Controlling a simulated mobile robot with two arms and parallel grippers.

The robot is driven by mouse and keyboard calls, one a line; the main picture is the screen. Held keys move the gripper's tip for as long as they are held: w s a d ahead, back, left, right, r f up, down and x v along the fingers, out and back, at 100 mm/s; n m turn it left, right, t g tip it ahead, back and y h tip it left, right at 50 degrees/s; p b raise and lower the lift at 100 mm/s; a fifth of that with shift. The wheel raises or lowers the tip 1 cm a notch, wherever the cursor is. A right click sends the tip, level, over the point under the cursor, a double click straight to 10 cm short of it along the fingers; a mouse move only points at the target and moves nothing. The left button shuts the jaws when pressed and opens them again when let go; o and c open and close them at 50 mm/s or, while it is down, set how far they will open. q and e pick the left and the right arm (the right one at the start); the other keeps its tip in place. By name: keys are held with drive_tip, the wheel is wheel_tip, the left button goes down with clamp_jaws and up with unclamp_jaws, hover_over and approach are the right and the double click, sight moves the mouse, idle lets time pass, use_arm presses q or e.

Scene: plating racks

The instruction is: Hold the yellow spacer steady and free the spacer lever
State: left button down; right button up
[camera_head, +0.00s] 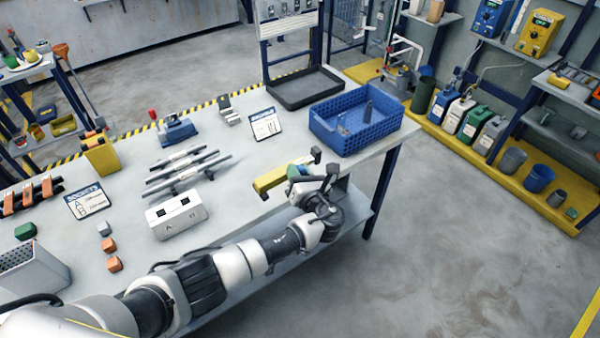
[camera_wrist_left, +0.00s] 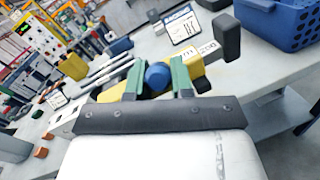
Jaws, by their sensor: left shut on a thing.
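The yellow spacer (camera_head: 268,180) lies near the front edge of the table, right of centre. It also shows in the left wrist view (camera_wrist_left: 113,93). A blue round knob (camera_wrist_left: 158,75) stands on its middle. My left gripper (camera_head: 299,171) comes from the front. In the left wrist view its green fingers (camera_wrist_left: 158,80) are shut on the knob, one on each side. A dark lever-like block (camera_wrist_left: 227,38) stands up beyond the spacer's right end, and its top shows in the head view (camera_head: 316,155). How the lever joins the spacer is hidden. My right gripper is out of view.
A blue crate (camera_head: 352,142) stands behind the gripper, with a dark tray (camera_head: 303,88) farther back. A white marked block (camera_head: 177,216) and grey bars (camera_head: 185,168) lie left. A small sign (camera_head: 265,124) stands behind the spacer. The table's front edge is close.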

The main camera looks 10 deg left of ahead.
use_arm(q)
drive_tip(key=shift+w+a+f+b, duration=0.55)
drive_tip(key=shift+a+f+b, duration=0.15)
drive_tip(key=shift+a+f, duration=0.1)
drive_tip(key=shift+w+a+f+b, duration=0.5)
drive_tip(key=shift+a+f+b, duration=0.15)
drive_tip(key=shift+a+f, duration=0.1)
drive_tip(key=shift+w+a+f+b, duration=0.6)
drive_tip(key=shift+a+f+b, duration=0.25)
drive_tip(key=shift+b, duration=0.1)
drive_tip(key=shift+w+a+f+b, duration=0.55)
drive_tip(key=shift+a+f+b, duration=0.3)
drive_tip(key=shift+b, duration=0.15)
drive_tip(key=shift+w+a+f+b, duration=0.6)
drive_tip(key=shift+a+f+b, duration=0.25)
drive_tip(key=shift+b, duration=0.1)
drive_tip(key=c, duration=1.1)
unclamp_jaws()
drive_tip(key=shift+o, duration=1)
drive_tip(key=shift+s, duration=0.1)
